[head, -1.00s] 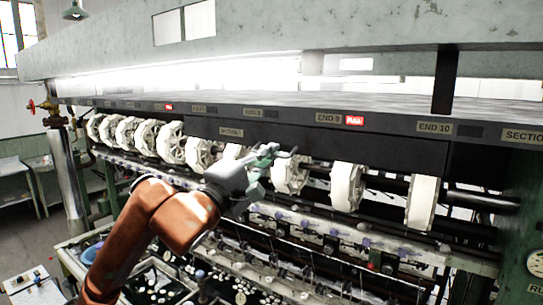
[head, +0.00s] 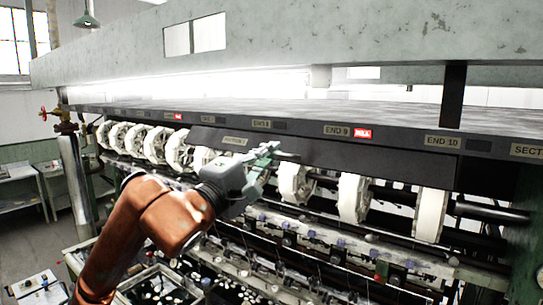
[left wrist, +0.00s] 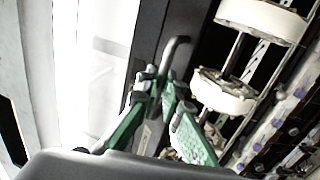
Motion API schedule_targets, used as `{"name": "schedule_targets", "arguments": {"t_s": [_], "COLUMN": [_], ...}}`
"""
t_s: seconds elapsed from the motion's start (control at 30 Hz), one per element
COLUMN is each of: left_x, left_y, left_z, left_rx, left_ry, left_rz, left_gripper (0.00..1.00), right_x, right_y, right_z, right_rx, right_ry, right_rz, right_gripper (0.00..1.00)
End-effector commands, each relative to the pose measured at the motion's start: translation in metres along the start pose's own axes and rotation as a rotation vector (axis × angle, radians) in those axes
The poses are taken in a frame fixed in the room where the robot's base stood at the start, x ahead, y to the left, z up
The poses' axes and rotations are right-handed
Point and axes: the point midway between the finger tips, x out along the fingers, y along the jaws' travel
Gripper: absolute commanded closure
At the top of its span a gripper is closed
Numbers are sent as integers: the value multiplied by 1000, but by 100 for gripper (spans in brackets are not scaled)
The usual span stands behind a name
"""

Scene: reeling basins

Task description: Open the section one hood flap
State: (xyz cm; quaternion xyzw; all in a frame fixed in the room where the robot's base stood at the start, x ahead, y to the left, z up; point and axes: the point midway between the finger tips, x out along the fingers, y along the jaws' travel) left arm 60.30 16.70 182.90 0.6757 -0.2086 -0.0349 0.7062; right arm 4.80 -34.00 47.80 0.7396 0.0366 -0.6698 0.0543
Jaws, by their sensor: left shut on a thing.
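The section one hood flap (head: 320,153) is the long dark panel under the hood's front edge, with a small SECTION 1 label (head: 235,141) near its left end. It hangs steeply and looks tilted slightly outward at its lower edge. My left gripper (head: 266,157) is at the flap's lower part, left of its middle. In the left wrist view its green fingers are closed around a grey bar handle (left wrist: 177,47) with a bent end, in front of the dark flap (left wrist: 147,50). The fingers partly hide the grip. My right gripper is not in view.
White reels (head: 352,198) hang in a row below and behind the flap. A rail with guides and basins runs below them. A pale overhead duct (head: 290,45) spans above the hood. A red-handled valve (head: 62,115) stands at the left.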

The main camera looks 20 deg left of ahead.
Motion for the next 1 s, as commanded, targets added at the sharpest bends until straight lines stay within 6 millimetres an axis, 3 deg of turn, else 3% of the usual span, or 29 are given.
{"name": "schedule_targets", "arguments": {"t_s": [0.1, 1.0], "left_x": [-1, 7], "left_y": [12, 47], "left_z": [-1, -1], "left_rx": [-1, -1], "left_ry": [1, 1], "left_rz": [4, 4], "left_gripper": [100, 100], "right_x": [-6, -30], "right_y": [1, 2], "right_z": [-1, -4], "right_rx": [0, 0], "right_ry": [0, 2], "right_rz": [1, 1], "right_gripper": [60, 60]}}
